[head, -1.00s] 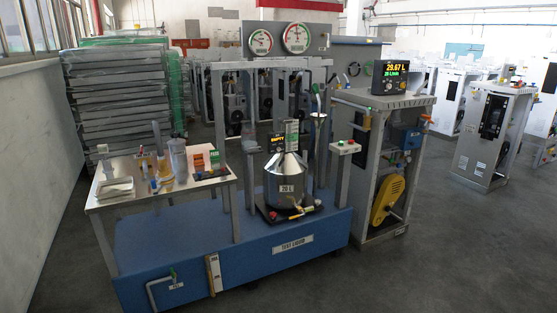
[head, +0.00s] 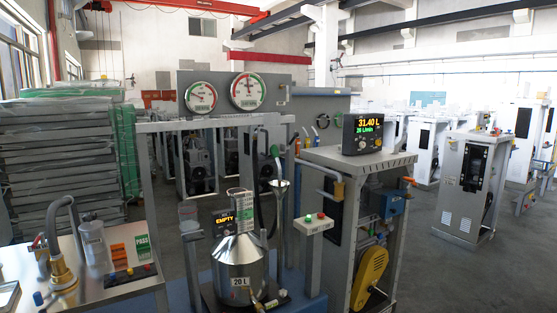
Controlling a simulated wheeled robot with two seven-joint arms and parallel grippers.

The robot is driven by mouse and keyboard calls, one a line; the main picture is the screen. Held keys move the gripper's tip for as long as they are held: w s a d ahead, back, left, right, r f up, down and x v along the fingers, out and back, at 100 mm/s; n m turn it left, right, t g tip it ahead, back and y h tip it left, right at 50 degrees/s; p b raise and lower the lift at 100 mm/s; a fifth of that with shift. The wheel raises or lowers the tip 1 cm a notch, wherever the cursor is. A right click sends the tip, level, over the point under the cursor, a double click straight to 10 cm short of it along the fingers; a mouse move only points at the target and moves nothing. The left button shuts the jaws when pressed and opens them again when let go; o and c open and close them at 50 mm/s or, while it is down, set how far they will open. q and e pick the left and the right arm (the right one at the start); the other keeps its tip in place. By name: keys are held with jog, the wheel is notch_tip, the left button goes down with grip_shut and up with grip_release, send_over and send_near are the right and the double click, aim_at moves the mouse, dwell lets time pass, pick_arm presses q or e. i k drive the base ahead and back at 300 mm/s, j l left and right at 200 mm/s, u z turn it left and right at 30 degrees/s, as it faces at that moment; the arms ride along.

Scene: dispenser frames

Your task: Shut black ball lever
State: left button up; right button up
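I cannot make out a lever with a black ball in the head view; it may be too small or hidden. The dispenser frame (head: 338,240) at right of centre carries a black display (head: 362,134) reading about 31.40 L. An orange handle (head: 408,181) sticks out at its right side, with blue fittings and a yellow pulley guard (head: 369,280) below. A steel 20 L can (head: 240,262) stands left of it, beside a black EMPTY display (head: 222,222). A hose with a green handle (head: 275,151) hangs behind the can. Neither gripper is in view.
A post with a button box (head: 314,224) stands between can and dispenser. More white dispensers stand at right. Grey floor (head: 425,275) is open at lower right.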

aim_at(296, 135)
jog(key=i+l, duration=0.45)
jog(key=l, duration=0.15)
jog(key=i+l, duration=1.1)
jog(key=i, duration=0.25)
jog(key=i+l, duration=0.6)
jog(key=i, duration=0.05)
